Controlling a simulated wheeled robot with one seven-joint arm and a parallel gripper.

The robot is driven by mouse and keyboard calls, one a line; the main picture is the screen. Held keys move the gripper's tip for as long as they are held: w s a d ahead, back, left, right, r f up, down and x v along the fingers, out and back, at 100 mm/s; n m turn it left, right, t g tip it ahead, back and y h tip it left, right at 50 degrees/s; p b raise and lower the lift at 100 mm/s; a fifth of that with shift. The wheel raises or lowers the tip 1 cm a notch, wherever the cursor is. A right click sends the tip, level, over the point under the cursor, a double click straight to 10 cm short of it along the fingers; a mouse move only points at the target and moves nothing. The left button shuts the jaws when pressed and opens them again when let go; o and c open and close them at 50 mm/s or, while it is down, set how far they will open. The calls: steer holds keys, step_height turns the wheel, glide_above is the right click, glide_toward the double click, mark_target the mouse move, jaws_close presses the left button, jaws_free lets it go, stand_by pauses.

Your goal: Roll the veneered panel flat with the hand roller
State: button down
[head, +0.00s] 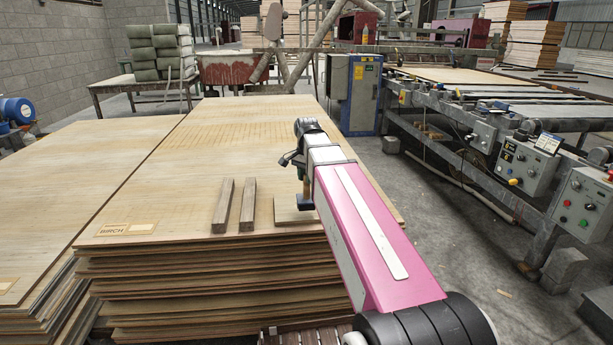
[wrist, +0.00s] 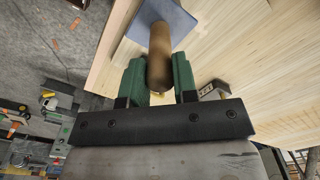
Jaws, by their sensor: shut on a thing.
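My gripper (wrist: 159,82) has green fingers shut on the brown wooden handle (wrist: 160,50) of a tool. The tool's blue-grey head (wrist: 178,18) looks flat and is cut by the top edge of the wrist view; I cannot tell if it is the hand roller. In the head view my gripper (head: 304,188) is over the front right of the middle stack. A small pale square panel (head: 288,212) lies there, partly hidden by my gripper. I cannot tell if the tool touches it.
Two dark wooden strips (head: 222,206) (head: 248,206) lie left of the panel on the veneer stack (head: 210,150). A BIRCH label (head: 127,228) is at its front left. Another stack (head: 70,180) adjoins on the left. A roller conveyor with control boxes (head: 525,160) stands right, across open floor.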

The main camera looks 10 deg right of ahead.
steer(key=n, duration=0.2)
steer(key=r+n, duration=0.1)
steer(key=n, duration=0.1)
steer(key=shift+r, duration=0.15)
steer(key=n, duration=0.1)
steer(key=r+n, duration=0.1)
steer(key=n, duration=0.2)
steer(key=shift+r+n, duration=0.25)
steer(key=shift+n, duration=0.05)
steer(key=n, duration=0.2)
steer(key=r+n, duration=0.1)
steer(key=n, duration=0.1)
steer(key=shift+r+n, duration=0.2)
steer(key=shift+n, duration=0.2)
steer(key=n, duration=0.2)
steer(key=r+n, duration=0.1)
steer(key=n, duration=0.1)
steer(key=shift+r+n, duration=0.1)
steer(key=shift+n, duration=0.2)
